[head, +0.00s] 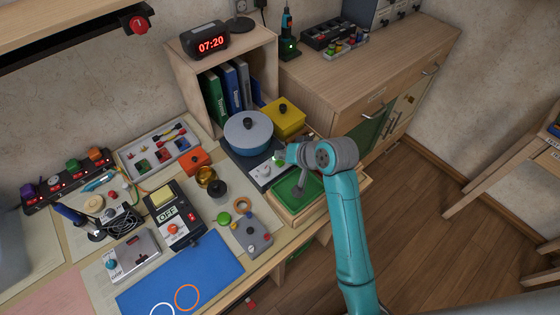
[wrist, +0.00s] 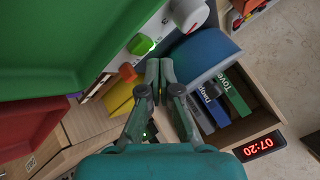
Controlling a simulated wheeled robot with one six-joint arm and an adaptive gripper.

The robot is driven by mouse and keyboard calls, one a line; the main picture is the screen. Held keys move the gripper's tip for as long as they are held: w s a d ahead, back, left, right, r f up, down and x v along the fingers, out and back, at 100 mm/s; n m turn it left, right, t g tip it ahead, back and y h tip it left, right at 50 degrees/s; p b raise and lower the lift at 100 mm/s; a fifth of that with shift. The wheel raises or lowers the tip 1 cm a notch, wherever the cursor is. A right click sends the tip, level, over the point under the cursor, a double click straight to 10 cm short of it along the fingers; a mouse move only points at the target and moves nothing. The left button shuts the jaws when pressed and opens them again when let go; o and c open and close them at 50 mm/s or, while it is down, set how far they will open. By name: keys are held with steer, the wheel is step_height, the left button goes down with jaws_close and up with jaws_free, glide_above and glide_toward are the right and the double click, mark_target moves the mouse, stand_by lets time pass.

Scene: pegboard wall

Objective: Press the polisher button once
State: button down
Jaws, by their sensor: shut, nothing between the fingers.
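The machine I take for the polisher is a black unit (head: 174,215) on the bench in the head view. It has a pale yellow top, a display reading OFF and a red-orange round button (head: 170,228).
A blue pot (head: 248,134) on a white-panelled plate and a yellow box (head: 284,118) stand behind the green tray (head: 290,194). A grey box (head: 252,236), an orange block (head: 195,161) and a brass-coloured cup lie around the OFF unit. A blue mat (head: 190,280) is in front.

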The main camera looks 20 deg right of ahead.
mark_target(282, 163)
steer(key=shift+r, duration=2.5)
